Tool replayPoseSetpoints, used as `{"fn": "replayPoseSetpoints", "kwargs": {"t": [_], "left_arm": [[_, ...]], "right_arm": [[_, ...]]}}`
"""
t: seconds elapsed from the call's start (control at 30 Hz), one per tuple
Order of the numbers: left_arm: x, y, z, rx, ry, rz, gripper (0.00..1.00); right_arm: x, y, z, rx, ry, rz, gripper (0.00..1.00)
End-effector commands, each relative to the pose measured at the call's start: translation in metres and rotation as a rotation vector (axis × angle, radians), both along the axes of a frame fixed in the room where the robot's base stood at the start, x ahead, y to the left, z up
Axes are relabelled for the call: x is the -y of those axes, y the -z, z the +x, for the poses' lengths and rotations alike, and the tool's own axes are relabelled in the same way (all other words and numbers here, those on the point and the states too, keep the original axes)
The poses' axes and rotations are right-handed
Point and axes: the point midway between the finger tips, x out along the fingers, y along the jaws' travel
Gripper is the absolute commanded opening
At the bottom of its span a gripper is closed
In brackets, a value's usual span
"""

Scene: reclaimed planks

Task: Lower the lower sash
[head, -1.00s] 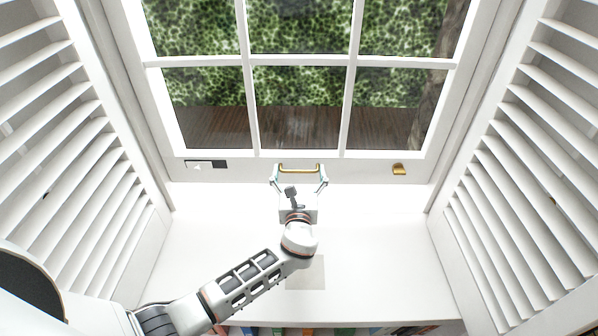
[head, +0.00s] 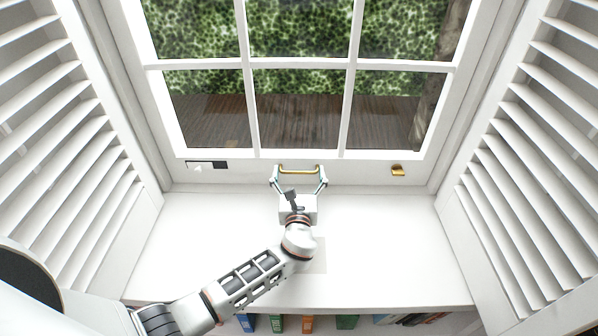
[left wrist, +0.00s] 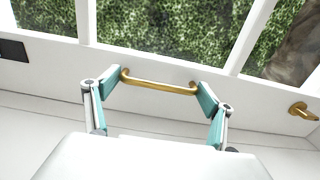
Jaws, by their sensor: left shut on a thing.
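The lower sash (head: 230,172) is a white window frame with several panes, and its bottom rail is just above the white sill (head: 390,240). I cannot tell whether the rail touches the sill. A brass bar handle (head: 299,170) is on the rail's middle; it also shows in the left wrist view (left wrist: 158,85). My left gripper (head: 299,179) is shut on this handle, one teal-padded finger at each end in the left wrist view (left wrist: 160,90). My right gripper is not in view.
A brass catch (head: 398,170) sits right of the handle, and a dark plate (head: 206,164) sits left. Louvred shutters (head: 60,160) (head: 535,170) flank the window. Books (head: 307,323) stand below the sill's front edge. Most of the sill is clear.

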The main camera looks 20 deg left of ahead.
Motion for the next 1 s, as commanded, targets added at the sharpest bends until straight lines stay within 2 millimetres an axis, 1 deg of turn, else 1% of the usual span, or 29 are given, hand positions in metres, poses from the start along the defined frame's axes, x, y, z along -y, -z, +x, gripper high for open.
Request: {"fn": "replayPoseSetpoints", "kwargs": {"t": [0.03, 0.07, 0.1, 0.13, 0.47, 0.57, 0.67, 0.77, 1.0], "left_arm": [[0.0, 0.009, -0.002, -0.015, 0.003, -0.005, 0.44], [0.0, 0.009, -0.003, -0.016, 0.003, -0.006, 0.44], [0.0, 0.009, -0.003, -0.016, 0.003, -0.006, 0.93], [0.0, 0.009, -0.002, -0.015, 0.003, -0.005, 0.99], [0.0, 0.004, -0.001, -0.008, 0.002, -0.002, 0.99], [0.002, 0.004, -0.005, -0.006, 0.002, -0.003, 0.99], [0.005, 0.005, -0.016, -0.009, 0.002, -0.002, 0.99], [0.01, 0.005, -0.034, -0.009, 0.003, -0.005, 0.99], [0.023, 0.005, -0.081, -0.011, 0.003, -0.003, 0.99]], "right_arm": [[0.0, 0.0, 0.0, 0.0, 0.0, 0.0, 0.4], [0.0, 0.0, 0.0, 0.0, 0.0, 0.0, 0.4], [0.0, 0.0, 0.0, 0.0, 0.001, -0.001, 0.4], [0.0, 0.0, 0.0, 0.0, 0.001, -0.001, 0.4], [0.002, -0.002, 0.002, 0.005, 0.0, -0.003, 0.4], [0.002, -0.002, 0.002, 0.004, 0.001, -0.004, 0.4], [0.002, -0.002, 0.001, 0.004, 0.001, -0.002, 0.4], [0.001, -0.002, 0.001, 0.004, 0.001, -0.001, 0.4], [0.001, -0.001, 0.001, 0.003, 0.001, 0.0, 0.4]]}}
